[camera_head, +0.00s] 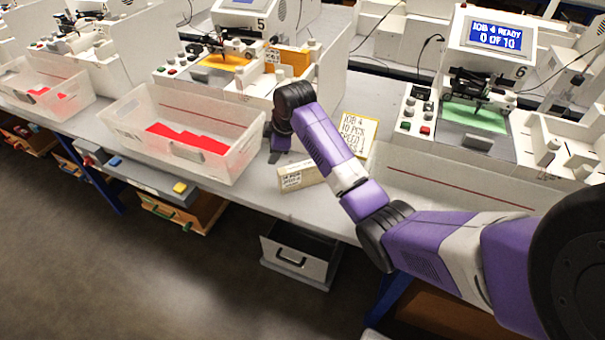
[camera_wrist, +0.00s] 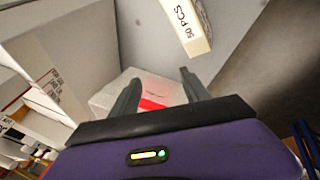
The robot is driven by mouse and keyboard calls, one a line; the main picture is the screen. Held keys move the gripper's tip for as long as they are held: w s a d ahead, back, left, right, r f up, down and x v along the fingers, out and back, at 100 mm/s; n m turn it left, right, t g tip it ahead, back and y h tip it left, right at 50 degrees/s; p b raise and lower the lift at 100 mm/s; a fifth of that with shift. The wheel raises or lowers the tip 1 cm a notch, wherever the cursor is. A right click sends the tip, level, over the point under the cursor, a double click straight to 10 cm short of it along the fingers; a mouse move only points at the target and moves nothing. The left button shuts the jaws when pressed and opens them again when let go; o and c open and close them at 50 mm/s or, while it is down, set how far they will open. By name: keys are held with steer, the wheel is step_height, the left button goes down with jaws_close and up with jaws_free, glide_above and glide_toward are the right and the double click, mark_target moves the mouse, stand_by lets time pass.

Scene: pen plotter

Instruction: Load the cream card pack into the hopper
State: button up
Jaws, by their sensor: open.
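The cream card pack (camera_head: 297,176) lies on the bench near its front edge, with a printed label on its end. In the wrist view, a cream pack (camera_wrist: 178,22) marked "50 PCS" shows at the top, cut off by the frame edge. My gripper (camera_head: 279,150) is open and empty, pointing down just behind and left of the pack. Its fingers (camera_wrist: 158,90) are apart in the wrist view, with the pack beyond them and not between them. White compartments (camera_head: 565,140) stand beside plotter 6 at the right; I cannot tell surely which part is the hopper.
A translucent bin (camera_head: 185,135) with red cards stands left of my gripper. A yellow-edged job card (camera_head: 357,135) stands behind the pack, partly hidden by my arm. Plotter 6's screen (camera_head: 497,36) reads "JOB 4 READY 0 OF 10". An open drawer (camera_head: 300,250) sits below the bench.

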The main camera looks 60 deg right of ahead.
steer(key=s+d+r+g, duration=0.1)
steer(key=s+d+r, duration=0.1)
steer(key=d+r, duration=0.15)
steer(key=n+g+y, duration=0.2)
steer(key=n+g, duration=0.2)
glide_above(302, 165)
steer(key=shift+s+a+f, duration=0.1)
steer(key=shift+s+f, duration=0.1)
steer(key=shift+f, duration=0.35)
steer(key=shift+s+a+f, duration=0.1)
steer(key=shift+s+f, duration=0.05)
steer(key=shift+f, duration=0.4)
steer(key=shift+s+f, duration=0.15)
steer(key=shift+f, duration=1.05)
steer(key=shift+w+d+f+p, duration=0.15)
steer(key=shift+f+p, duration=0.1)
steer(key=shift+f, duration=0.65)
steer(key=shift+w+f+p, duration=0.1)
steer(key=shift+f+p, duration=0.1)
steer(key=shift+f, duration=0.7)
steer(key=shift+w+d+f+p, duration=0.15)
steer(key=shift+f+p, duration=0.1)
steer(key=shift+f, duration=0.65)
steer(key=shift+a, duration=0.1)
jaws_close()
